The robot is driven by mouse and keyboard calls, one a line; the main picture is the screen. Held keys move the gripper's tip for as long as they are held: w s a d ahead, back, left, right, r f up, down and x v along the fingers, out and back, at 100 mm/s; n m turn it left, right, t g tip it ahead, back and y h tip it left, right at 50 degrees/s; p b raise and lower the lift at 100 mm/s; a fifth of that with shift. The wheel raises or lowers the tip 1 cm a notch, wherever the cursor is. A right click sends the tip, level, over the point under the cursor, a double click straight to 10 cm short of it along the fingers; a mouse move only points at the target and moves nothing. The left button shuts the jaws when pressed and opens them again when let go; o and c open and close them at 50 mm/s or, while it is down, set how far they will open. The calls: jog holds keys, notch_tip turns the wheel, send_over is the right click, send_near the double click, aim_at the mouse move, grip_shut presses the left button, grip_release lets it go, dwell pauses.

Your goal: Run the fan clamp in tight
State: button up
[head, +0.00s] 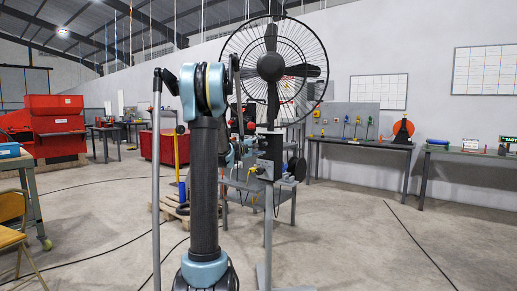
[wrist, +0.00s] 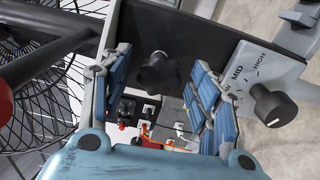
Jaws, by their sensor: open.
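The tall pedestal fan (head: 270,67) stands upright on a grey pole (head: 268,215) in the head view, its round cage near the top. In the wrist view a black lobed clamp knob (wrist: 158,73) sits against a dark flat plate (wrist: 195,32). My gripper (wrist: 160,82) is open, with one blue-padded finger to the left of the knob and one to its right. Gaps show between the pads and the knob, and nothing is held. The depth between fingertips and knob is hard to judge. In the head view my arm partly hides the clamp area.
A speed panel (wrist: 258,65) marked MID and HIGH, with a black dial (wrist: 272,105), is close right of my right finger. The fan cage (wrist: 45,110) and a dark bar are at left. A workbench (head: 360,140) stands behind; floor at right is mostly clear, with a cable.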

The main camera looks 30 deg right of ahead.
aim_at(260, 145)
jog(key=shift+v, duration=2.8)
jog(key=s+a+f+m+g+y, duration=0.1)
jog(key=s+a+f+y, duration=0.4)
jog(key=s+a+f, duration=0.5)
jog(key=s+a+f+m+g+y, duration=0.2)
jog(key=s+a+f+y, duration=0.4)
jog(key=s+a, duration=1)
jog(key=s+a+f+m+g+y, duration=0.1)
jog(key=s+a+f+y, duration=0.4)
jog(key=s+a+f, duration=0.8)
jog(key=a, duration=0.6)
jog(key=shift+s+a+f+m+g+y, duration=0.15)
jog(key=shift+a+f+m+g+y, duration=0.15)
jog(key=shift+m+g, duration=0.1)
jog(key=shift+w+f, duration=0.2)
jog(key=shift+w, duration=0.3)
